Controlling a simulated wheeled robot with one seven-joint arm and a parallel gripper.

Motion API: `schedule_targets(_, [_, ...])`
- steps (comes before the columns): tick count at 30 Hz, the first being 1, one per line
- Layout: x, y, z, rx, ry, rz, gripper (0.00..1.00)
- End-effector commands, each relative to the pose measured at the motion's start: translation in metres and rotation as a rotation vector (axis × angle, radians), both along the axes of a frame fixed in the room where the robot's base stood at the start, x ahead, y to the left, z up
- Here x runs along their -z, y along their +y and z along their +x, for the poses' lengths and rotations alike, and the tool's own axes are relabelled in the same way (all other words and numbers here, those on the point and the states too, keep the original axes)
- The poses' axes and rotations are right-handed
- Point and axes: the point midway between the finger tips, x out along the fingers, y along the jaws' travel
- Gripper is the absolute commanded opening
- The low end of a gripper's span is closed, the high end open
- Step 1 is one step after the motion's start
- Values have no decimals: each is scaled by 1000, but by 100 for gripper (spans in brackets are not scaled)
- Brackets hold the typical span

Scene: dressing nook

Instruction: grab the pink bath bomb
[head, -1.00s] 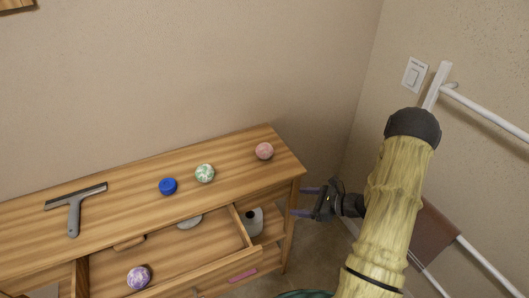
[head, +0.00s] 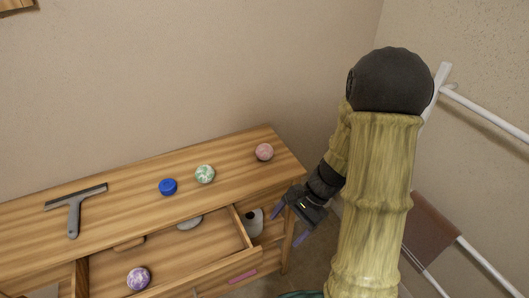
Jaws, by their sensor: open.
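The pink bath bomb (head: 264,152) is a small mottled ball resting on the right end of the wooden dresser top (head: 110,213), close to its back right corner. My gripper (head: 289,224) is open and empty beside the dresser's right front corner. It is in front of and below the pink bath bomb in the picture, clearly apart from it, with its fingers pointing down and left. Nothing hides the pink bath bomb.
A green-and-white ball (head: 204,174), a blue round item (head: 168,187) and a squeegee (head: 74,207) lie on the dresser top. The open drawer (head: 190,254) holds a purple ball (head: 138,278) and other items. A white towel rack (head: 490,117) stands at right.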

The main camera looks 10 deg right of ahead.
Motion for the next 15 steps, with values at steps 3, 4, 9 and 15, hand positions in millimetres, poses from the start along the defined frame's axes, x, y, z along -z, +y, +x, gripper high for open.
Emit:
schedule_targets(3, [-20,1,-17,-249,-116,-163,76])
schedule_targets(4, [-25,1,-20,-308,-148,-202,76])
schedule_targets(9, [-54,-1,-29,-641,-350,-409,76])
schedule_targets(15, [-79,3,-29,-893,-533,-553,76])
